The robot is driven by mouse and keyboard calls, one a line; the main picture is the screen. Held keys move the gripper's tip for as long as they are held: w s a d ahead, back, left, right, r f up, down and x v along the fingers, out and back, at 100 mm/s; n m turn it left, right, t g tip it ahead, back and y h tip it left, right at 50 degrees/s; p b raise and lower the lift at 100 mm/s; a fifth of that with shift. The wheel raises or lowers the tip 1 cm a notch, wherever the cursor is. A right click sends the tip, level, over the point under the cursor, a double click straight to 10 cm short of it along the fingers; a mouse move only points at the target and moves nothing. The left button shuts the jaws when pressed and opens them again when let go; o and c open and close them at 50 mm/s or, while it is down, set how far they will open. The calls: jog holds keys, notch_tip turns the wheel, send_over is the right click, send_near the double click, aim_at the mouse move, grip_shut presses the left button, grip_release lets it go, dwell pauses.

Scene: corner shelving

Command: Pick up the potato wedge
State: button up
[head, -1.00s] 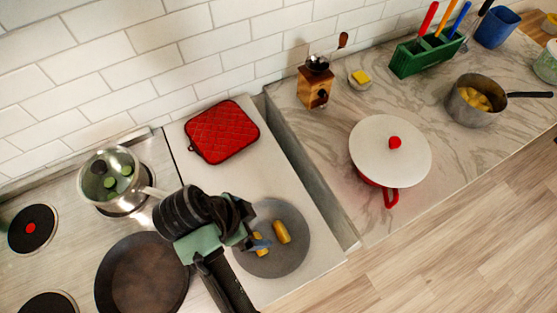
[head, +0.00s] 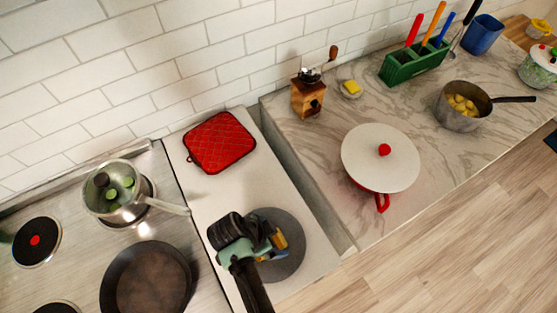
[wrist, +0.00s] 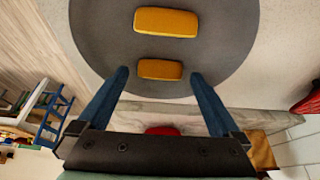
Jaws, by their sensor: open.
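Two yellow potato wedges lie on a round grey plate (head: 292,262), which sits on the white counter beside the stove. In the wrist view one wedge (wrist: 160,69) is nearer my fingers and a second wedge (wrist: 166,22) lies farther off on the plate (wrist: 215,45). My gripper (head: 276,248) is over the plate in the head view and partly hides the wedges. In the wrist view my gripper (wrist: 160,80) is open, its two blue fingers apart, with the nearer wedge in line between their tips. I cannot tell whether the fingers touch the plate.
A dark frying pan (head: 148,280) and a steel pot (head: 118,192) stand on the stove to the left. A red pot holder (head: 220,142) lies behind the plate. A white-lidded red pan (head: 375,160) stands on the marble counter, past a gap.

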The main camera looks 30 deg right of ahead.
jog(key=shift+d+f, duration=0.25)
jog(key=shift+f, duration=0.3)
jog(key=shift+c, duration=0.3)
jog(key=c, duration=1.2)
jog(key=shift+r, duration=0.15)
